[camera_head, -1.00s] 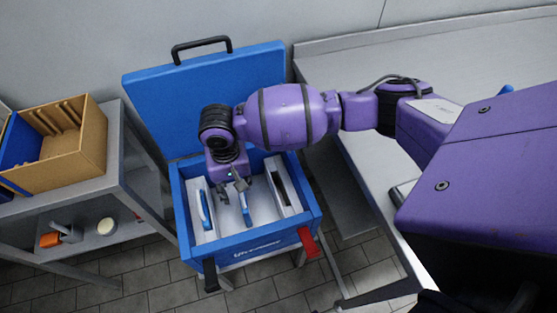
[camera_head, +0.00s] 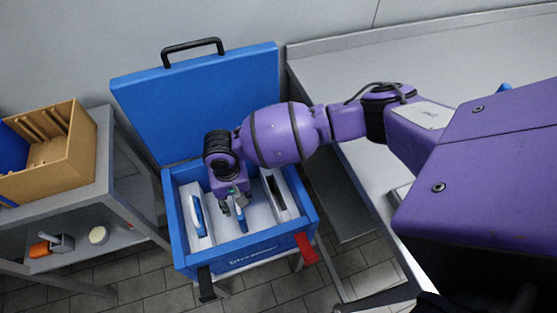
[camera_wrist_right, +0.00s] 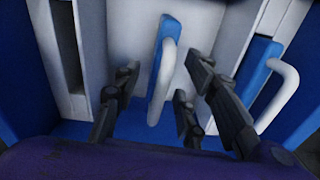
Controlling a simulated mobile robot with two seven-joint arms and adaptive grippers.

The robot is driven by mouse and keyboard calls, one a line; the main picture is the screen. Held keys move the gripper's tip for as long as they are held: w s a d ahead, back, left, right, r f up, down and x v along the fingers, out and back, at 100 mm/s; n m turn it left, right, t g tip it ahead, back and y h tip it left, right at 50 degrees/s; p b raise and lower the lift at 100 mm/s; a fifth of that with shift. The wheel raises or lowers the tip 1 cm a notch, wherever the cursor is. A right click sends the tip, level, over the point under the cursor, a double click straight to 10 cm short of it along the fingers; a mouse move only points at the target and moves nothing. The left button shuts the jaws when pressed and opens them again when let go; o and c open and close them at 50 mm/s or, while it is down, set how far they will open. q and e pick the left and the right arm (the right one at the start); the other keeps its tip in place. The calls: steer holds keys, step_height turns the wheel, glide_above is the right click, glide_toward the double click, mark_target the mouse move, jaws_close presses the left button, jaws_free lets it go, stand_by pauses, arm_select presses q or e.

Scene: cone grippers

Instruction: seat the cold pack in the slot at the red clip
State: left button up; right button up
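The cold pack (camera_head: 241,219), blue with a pale handle, stands between two white holders inside the blue cooler box (camera_head: 240,253). It also shows in the right wrist view (camera_wrist_right: 164,80). My right gripper (camera_head: 232,207) is down inside the box at this pack. In the wrist view its open fingers (camera_wrist_right: 160,95) are on either side of the handle, with gaps. The white holder on the right (camera_head: 271,205) has a dark, empty-looking slot (camera_head: 276,191), nearest the red clip (camera_head: 306,247) on the box front. My left gripper is not in view.
A second blue pack (camera_head: 198,213) sits in the left holder (camera_head: 203,238). A black clip (camera_head: 206,283) hangs at the front left. The blue lid (camera_head: 200,105) stands open behind. A shelf with a cardboard box (camera_head: 70,165) is left; a steel counter (camera_head: 350,70) is right.

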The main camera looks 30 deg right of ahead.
steer(key=shift+w+r, duration=0.1)
steer(key=shift+w, duration=0.05)
steer(key=c, duration=0.9)
jaws_close()
steer(key=shift+r, duration=0.1)
